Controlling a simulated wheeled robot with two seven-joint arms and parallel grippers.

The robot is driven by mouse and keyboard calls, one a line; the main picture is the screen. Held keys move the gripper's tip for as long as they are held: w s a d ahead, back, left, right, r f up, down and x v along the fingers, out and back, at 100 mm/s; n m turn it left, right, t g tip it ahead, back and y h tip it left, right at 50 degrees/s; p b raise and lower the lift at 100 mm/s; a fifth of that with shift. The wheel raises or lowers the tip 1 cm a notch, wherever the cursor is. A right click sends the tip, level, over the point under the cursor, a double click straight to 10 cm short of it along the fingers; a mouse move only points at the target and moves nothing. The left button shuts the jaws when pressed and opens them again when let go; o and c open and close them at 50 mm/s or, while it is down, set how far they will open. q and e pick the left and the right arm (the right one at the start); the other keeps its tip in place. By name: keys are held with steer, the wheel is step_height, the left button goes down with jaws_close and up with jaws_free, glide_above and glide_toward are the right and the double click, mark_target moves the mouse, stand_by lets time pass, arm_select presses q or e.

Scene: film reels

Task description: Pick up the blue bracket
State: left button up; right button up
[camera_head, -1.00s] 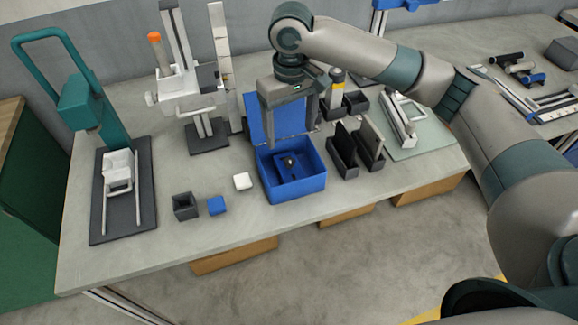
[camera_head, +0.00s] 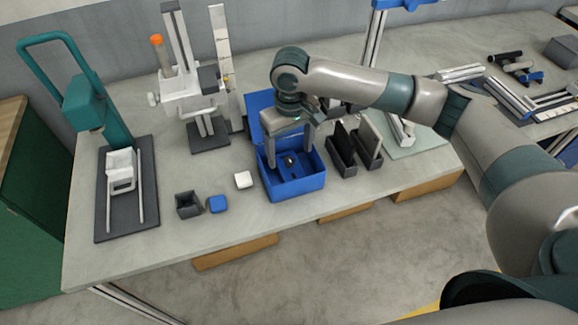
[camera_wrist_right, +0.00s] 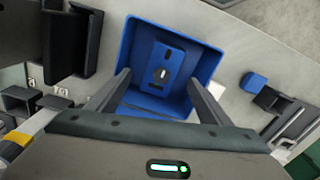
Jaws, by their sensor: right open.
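The blue bracket (camera_head: 287,171) lies in the open blue box (camera_head: 303,186), as a dark blue plate with a hole and a dark part on it. It also shows in the right wrist view (camera_wrist_right: 166,59), flat on the box floor. My right gripper (camera_head: 289,158) is open and empty, pointing down over the box. In the right wrist view its fingers (camera_wrist_right: 158,76) stand apart on either side of the bracket, and I see no contact. How far the tips reach into the box is hard to tell. My left gripper is out of view.
The box lid (camera_head: 260,112) stands up behind my right gripper. Dark upright holders (camera_head: 342,160) stand close on the right. A small blue block (camera_head: 218,204), a white block (camera_head: 243,180) and a dark open cup (camera_head: 188,205) lie to the left. The front table strip is clear.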

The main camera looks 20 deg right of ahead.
mark_target(290, 160)
step_height(290, 160, down, 4)
steer(key=shift+s+a+r+p, duration=0.1)
steer(key=shift+s+p, duration=0.05)
steer(key=shift+p, duration=0.65)
steer(key=shift+f, duration=0.4)
steer(key=shift+c, duration=0.3)
steer(key=c, duration=1.4)
